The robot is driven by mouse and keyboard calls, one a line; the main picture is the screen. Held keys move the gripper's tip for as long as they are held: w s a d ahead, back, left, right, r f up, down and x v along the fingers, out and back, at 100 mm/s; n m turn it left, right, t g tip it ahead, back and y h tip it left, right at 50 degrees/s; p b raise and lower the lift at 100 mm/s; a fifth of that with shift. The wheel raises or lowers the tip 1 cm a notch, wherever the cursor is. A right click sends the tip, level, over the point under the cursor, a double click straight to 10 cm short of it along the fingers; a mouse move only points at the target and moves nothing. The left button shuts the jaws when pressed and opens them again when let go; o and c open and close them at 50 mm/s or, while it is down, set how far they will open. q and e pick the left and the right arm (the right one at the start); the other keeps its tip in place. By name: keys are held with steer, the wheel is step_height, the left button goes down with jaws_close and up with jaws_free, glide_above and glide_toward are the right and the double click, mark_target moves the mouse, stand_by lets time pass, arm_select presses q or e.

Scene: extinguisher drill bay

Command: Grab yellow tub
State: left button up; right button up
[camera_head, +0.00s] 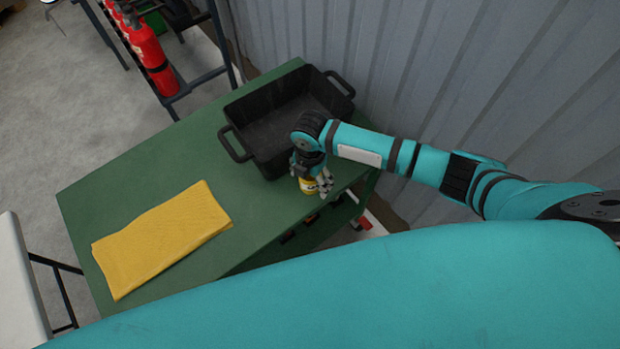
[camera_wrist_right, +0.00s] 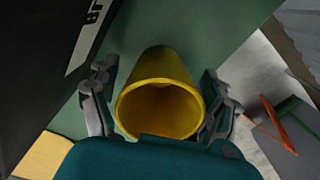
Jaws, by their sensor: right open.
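The yellow tub (camera_head: 307,186) stands on the green table close to its right front edge, beside the black crate. My right gripper (camera_head: 318,184) is over it and hides most of it in the head view. In the right wrist view the yellow tub (camera_wrist_right: 160,95) shows its open round mouth toward the camera. The open fingers of my right gripper (camera_wrist_right: 160,108) are on either side of it, with a small gap visible at each side. My left gripper is in neither view.
A black crate (camera_head: 237,113) with two handles stands on the green table (camera_head: 110,195), just behind the tub. A folded yellow cloth (camera_head: 163,238) lies at the left of the table. Red extinguishers (camera_head: 148,55) stand in a rack behind. A grey corrugated wall (camera_head: 440,75) rises at the right.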

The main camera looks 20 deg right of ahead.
steer(key=c, duration=1.4)
steer(key=shift+r, duration=0.15)
